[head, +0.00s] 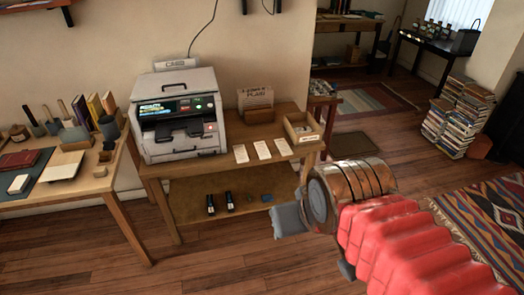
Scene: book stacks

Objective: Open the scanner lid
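The scanner (158,148) is a white-grey box machine on a wooden table, left of centre in the head view. Its front has a lit display, small buttons and a dark slot. The lid (195,80) is the pale top panel with a dark handle, and it appears to lie down flat. My gripper (284,221) is grey, at the end of the red-sleeved arm. It is in front of the table's right side, well to the right of the scanner and apart from it. Its fingers are not clear, and I see nothing held.
The wooden table (236,155) also bears several paper cards (262,149), a sign holder (256,104) and an open box (301,128). Small dark items lie on its lower shelf. A desk (99,186) with books and tools stands left. Book stacks (459,115) stand right. The wooden floor in front is clear.

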